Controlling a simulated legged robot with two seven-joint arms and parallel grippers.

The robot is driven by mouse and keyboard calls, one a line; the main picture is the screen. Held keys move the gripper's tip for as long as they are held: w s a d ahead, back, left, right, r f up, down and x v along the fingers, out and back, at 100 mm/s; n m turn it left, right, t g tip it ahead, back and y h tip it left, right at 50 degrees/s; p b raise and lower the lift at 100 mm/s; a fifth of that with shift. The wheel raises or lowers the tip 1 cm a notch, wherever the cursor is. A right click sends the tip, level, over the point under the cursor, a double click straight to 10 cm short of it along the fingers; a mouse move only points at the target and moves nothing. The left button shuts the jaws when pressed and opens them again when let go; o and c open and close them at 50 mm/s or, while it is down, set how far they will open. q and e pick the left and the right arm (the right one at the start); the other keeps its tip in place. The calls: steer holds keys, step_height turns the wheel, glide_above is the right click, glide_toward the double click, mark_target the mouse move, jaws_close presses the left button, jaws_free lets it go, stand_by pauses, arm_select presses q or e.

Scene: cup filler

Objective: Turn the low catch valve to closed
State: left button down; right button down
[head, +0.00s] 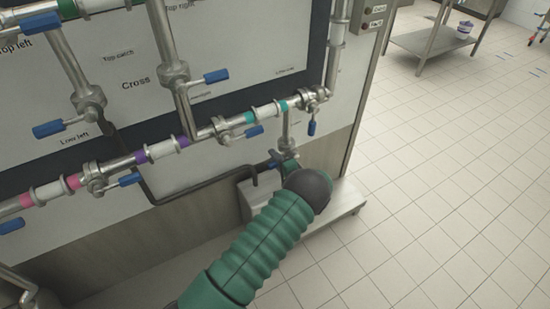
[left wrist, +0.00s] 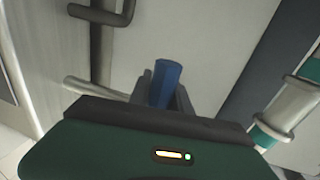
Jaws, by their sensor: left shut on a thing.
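In the head view a small valve with a blue handle (head: 275,158) sits on the low pipe (head: 286,135) at the lower right of the panel; its label is not visible, and its body is partly hidden by my wrist. My left arm reaches it from below. My left gripper (head: 283,165) is mostly hidden there by the dark wrist. In the left wrist view the blue handle (left wrist: 165,82) stands between the two grey fingers of my left gripper (left wrist: 161,92), which are shut on it. My right gripper is in neither view.
A steel ledge (head: 345,200) lies below. A dark bent pipe (head: 195,193) runs left.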

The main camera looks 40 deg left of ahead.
arm_select(q)
steer(key=shift+w+d+r, duration=0.1)
steer(key=shift+w+r, duration=0.05)
steer(key=shift+w, duration=0.05)
stand_by(0.3)
steer(key=c, duration=1.6)
jaws_free()
steer(key=o, duration=0.4)
steer(key=p+v, duration=0.1)
steer(key=v, duration=1.6)
steer(key=shift+w, duration=0.1)
